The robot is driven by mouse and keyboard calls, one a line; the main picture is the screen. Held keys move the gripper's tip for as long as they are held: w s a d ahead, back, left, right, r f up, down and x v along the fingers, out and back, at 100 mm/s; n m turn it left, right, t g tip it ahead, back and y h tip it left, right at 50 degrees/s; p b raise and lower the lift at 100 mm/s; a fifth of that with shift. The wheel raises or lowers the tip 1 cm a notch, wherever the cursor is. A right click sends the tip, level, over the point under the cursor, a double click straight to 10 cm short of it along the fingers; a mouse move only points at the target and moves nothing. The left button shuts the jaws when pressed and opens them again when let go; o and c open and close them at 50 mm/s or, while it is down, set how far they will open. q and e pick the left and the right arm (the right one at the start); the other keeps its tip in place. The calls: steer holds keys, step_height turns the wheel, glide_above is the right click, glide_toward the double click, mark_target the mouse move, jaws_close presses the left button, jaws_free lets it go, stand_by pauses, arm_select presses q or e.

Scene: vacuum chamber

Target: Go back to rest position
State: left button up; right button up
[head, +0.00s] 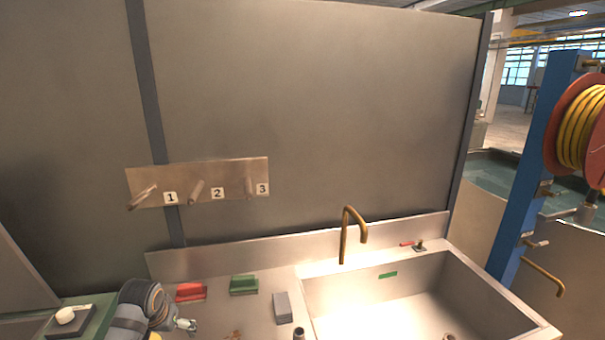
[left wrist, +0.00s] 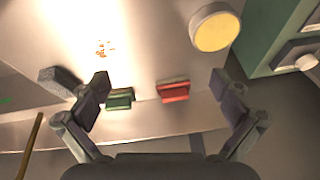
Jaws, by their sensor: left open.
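My left arm comes in at the bottom left of the head view, and its grey wrist part (head: 145,306) is over the counter's left end. In the left wrist view my left gripper (left wrist: 160,84) has its two dark fingers spread wide. Nothing is held between them. The red block (left wrist: 173,91) and the green block (left wrist: 120,98) appear in the gap, resting on the counter below. My right gripper is in neither view.
The counter holds a red block (head: 190,291), a green block (head: 243,285) and a grey block (head: 282,307), left of the sink (head: 400,290) with its brass tap (head: 345,235). A numbered peg rack (head: 215,180) is on the wall. A round yellow-faced thing (left wrist: 213,30) is near my gripper.

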arm_select(q)
steer(key=s+d+f+m, duration=0.1)
steer(key=s+d+f, duration=0.15)
steer(key=s, duration=0.65)
steer(key=s+d+f, duration=0.1)
steer(key=s+d, duration=0.3)
steer(key=s, duration=0.4)
steer(key=s+d+f+m, duration=0.15)
steer(key=s+d, duration=0.25)
steer(key=s, duration=0.5)
steer(key=s+a+f+n+g+b, duration=0.1)
steer(key=s+a+f+b, duration=0.15)
steer(key=f, duration=1.55)
steer(key=s+a+f+g+b, duration=0.1)
steer(key=f+b, duration=0.3)
steer(key=f, duration=1.3)
steer(key=s+f+b, duration=0.3)
steer(key=s+f, duration=1.4)
steer(key=shift+a+f+g, duration=0.3)
steer(key=shift+f+g, duration=0.1)
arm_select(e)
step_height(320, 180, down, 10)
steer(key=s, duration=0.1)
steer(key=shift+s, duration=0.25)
arm_select(q)
steer(key=shift+c, duration=0.4)
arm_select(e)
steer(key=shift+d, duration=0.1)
